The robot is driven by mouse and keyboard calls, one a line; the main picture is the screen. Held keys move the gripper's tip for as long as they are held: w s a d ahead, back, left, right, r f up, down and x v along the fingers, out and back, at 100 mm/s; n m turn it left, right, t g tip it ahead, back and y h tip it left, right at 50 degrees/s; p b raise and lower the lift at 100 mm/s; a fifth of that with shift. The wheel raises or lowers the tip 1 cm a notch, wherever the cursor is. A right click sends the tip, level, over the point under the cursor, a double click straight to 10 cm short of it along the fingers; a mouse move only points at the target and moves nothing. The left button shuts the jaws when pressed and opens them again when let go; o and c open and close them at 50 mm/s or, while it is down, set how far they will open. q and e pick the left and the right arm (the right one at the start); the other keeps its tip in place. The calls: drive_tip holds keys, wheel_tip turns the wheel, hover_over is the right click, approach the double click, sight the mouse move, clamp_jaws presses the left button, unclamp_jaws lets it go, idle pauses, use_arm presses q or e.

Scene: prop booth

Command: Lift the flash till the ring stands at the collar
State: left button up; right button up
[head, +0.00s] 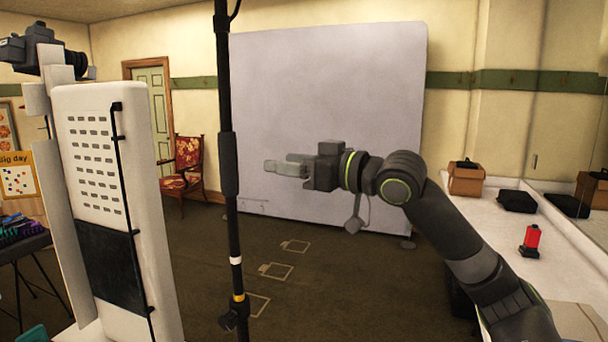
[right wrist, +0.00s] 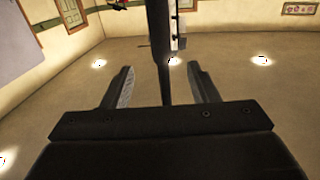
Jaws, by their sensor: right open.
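The flash stand's black pole (head: 228,120) stands upright left of centre in the head view. Its top runs out of the picture, so the flash head is hidden there. A thick black sleeve sits midway. Lower down are a white ring (head: 236,260), a yellow-orange band (head: 239,297) and a dark collar with a knob (head: 235,317). My right gripper (head: 272,166) is open and empty, to the right of the pole and pointing at it. In the right wrist view the pole (right wrist: 160,45) appears between the two open fingers (right wrist: 164,88), seemingly beyond their tips. My left gripper is out of view.
A tall white slotted unit (head: 100,160) with a camera on top stands close left of the pole. A pale backdrop (head: 330,90) stands behind. The counter (head: 480,220) at right holds a box (head: 466,178), a black case (head: 517,200) and a red item (head: 531,236). Floor between is open.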

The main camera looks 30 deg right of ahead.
drive_tip(key=shift+b+v, duration=0.6)
drive_tip(key=shift+v, duration=0.75)
